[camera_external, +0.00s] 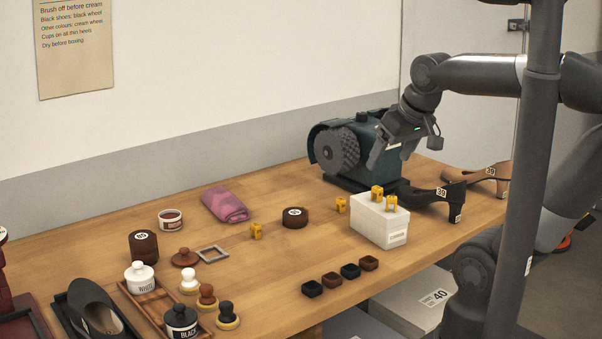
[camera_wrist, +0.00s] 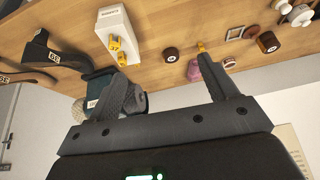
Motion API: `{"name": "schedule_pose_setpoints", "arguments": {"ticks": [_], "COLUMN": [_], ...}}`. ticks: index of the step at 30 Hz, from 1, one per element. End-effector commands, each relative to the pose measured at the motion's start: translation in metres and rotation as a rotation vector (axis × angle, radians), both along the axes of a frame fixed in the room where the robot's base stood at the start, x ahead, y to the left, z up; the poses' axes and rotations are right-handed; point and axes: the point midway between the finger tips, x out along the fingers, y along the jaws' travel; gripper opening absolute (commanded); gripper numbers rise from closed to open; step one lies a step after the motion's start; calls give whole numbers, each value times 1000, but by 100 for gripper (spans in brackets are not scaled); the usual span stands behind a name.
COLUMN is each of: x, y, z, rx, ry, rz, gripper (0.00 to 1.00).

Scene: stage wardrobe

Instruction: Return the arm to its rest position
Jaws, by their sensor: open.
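My gripper (camera_external: 406,153) hangs above the back right of the wooden workbench (camera_external: 285,262), in front of the dark green polishing machine (camera_external: 352,150) in the external view. Its fingers are spread wide with nothing between them, as the wrist view (camera_wrist: 165,78) also shows. The arm reaches in from the right, bent at the wrist. Part of it is hidden behind a dark upright post in the external view.
Near my gripper stand a white box (camera_external: 379,222) with yellow pieces on top and a black heeled shoe (camera_external: 436,197); a brown shoe (camera_external: 489,178) lies farther right. Small dark cups (camera_external: 350,271) line the front. Jars and brushes stand left. Air above the bench is clear.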

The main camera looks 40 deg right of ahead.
Motion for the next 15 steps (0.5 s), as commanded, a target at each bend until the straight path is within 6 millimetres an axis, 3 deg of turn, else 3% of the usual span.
{"name": "schedule_pose_setpoints", "arguments": {"ticks": [6,15], "x": [-24,-25], "y": [-7,-7], "z": [-21,-23], "rx": [-28,-30], "ry": [-24,-24], "rz": [22,24], "gripper": [78,78]}}
